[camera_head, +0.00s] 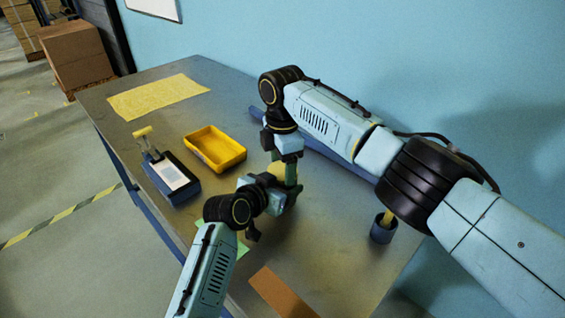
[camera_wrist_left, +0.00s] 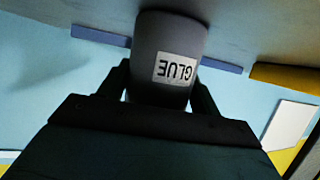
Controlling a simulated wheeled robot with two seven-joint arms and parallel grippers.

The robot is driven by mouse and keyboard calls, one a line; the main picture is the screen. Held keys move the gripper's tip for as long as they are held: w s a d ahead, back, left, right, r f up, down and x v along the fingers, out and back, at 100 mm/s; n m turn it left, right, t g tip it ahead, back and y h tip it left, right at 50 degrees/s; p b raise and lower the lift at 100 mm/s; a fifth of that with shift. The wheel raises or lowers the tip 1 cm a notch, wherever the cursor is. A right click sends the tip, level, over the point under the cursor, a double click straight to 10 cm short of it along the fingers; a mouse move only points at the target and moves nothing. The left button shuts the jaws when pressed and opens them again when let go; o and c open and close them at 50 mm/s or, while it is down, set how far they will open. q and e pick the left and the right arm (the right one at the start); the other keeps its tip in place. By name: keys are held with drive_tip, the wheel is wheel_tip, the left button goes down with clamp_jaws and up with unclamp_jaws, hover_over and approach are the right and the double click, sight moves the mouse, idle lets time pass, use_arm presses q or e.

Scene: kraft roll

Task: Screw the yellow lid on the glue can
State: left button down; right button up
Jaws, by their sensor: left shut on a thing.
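The grey glue can (camera_wrist_left: 172,40) fills the middle of the left wrist view, its white GLUE label upside down. My left gripper (camera_wrist_left: 163,95) is shut around it; in the head view the can is mostly hidden by the grippers. A round yellow shape (camera_head: 277,168), which looks like the yellow lid, shows between the two grippers in the head view. My right gripper (camera_head: 286,168) points down over it, its dark fingers at the yellow shape. Whether they grip it, and whether the lid touches the can, I cannot tell.
On the metal table (camera_head: 262,95) are an open yellow tray (camera_head: 217,143), a blue holder (camera_head: 178,180) with a yellow-handled tool, a yellow sheet (camera_head: 155,97), a brown sheet (camera_head: 283,293) and a dark cup (camera_head: 382,232). A blue wall stands behind.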

drive_tip(key=c, duration=0.6)
drive_tip(key=m, duration=0.3)
drive_tip(key=shift+c, duration=0.2)
drive_tip(key=o, duration=1.1)
drive_tip(key=shift+r, duration=0.15)
wheel_tip(320, 180, up, 4)
drive_tip(key=shift+r, duration=0.15)
drive_tip(key=shift+c, duration=0.5)
